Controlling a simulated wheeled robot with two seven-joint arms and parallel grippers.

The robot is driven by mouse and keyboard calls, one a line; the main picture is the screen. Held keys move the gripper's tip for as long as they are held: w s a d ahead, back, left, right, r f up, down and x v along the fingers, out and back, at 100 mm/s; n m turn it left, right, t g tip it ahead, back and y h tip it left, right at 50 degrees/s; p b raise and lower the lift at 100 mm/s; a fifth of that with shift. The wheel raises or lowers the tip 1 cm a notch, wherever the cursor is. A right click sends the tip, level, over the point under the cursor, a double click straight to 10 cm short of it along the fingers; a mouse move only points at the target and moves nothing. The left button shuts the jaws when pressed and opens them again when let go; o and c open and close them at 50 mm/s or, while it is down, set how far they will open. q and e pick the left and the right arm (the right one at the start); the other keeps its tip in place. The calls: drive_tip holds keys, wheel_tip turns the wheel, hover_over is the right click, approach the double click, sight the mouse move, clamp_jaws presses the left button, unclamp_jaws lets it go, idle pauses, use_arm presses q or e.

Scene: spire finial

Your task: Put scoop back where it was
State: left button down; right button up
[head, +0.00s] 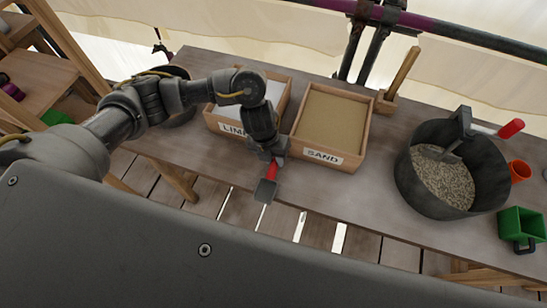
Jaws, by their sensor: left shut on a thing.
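My left gripper (273,157) is at the front edge of the table, in front of the gap between the two bins. It is shut on a small tool with a red handle (272,171) and a grey square end, which looks like the scoop. The grey end hangs lowest, over the floor in front of the table as seen from here. The jaws hide part of the handle. My right gripper is not in view.
Wooden bins labelled LIME (222,126) and SAND (341,163) stand on the table (375,192). A wooden-handled tool (404,72) stands behind SAND.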

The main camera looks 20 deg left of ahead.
use_arm(q)
drive_tip(key=shift+f, duration=0.15)
drive_tip(key=c, duration=1.2)
unclamp_jaws()
drive_tip(key=shift+c, duration=0.2)
drive_tip(key=v, duration=1.2)
drive_tip(key=shift+r, duration=0.25)
